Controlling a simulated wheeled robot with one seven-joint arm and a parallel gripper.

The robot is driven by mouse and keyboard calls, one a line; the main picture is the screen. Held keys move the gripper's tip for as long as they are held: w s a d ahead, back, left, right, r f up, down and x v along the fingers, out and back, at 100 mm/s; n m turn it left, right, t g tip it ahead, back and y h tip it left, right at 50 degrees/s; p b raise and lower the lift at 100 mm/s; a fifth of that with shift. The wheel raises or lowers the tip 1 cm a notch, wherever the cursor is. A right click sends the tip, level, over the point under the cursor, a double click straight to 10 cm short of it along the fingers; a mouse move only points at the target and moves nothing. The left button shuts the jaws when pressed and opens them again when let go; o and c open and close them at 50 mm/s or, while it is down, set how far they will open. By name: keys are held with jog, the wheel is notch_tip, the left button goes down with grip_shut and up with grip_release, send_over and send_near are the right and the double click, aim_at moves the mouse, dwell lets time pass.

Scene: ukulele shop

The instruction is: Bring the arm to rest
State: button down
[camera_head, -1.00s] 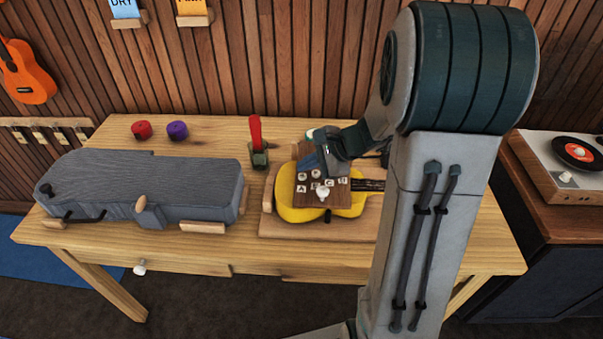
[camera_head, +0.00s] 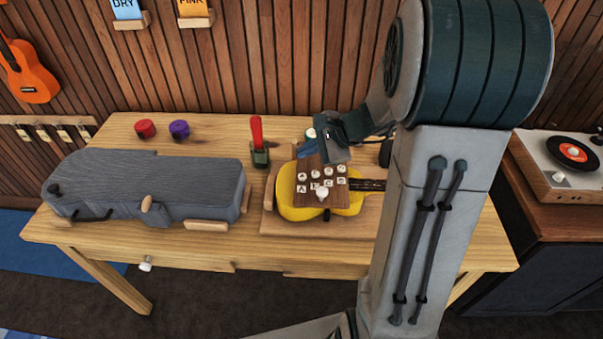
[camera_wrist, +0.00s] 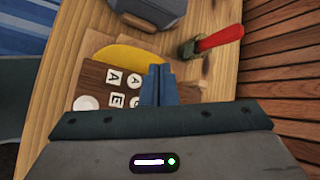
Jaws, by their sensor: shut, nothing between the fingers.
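My gripper (camera_wrist: 158,86) is shut and empty in the wrist view, its blue fingers pressed together. In the head view my gripper (camera_head: 308,150) is above the back edge of a dark wooden board with white lettered buttons (camera_head: 321,172). That board lies over a yellow ukulele (camera_head: 291,206) in a wooden cradle on the table. In the wrist view the fingers hide part of the board (camera_wrist: 97,86). I cannot tell the exact gap between the fingers and the board.
A grey instrument case (camera_head: 150,183) lies on the left of the table (camera_head: 215,257). A red-handled tool stands in a dark green holder (camera_head: 260,156). Red (camera_head: 145,128) and purple (camera_head: 179,129) rolls sit at the back. A record player (camera_head: 565,165) stands at the right.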

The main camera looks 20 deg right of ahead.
dwell(0.6)
jog(key=s+r+n+g+h, duration=0.1)
jog(key=s+r+n+h, duration=0.2)
jog(key=s+n, duration=0.5)
jog(key=s+a+r+n+g+h, duration=0.1)
jog(key=s+n+h, duration=0.3)
jog(key=s+n, duration=0.4)
jog(key=s+r, duration=0.1)
jog(key=s, duration=0.3)
jog(key=shift+s+r, duration=0.3)
jog(key=shift+r, duration=0.1)
jog(key=shift+a, duration=0.25)
dwell(0.8)
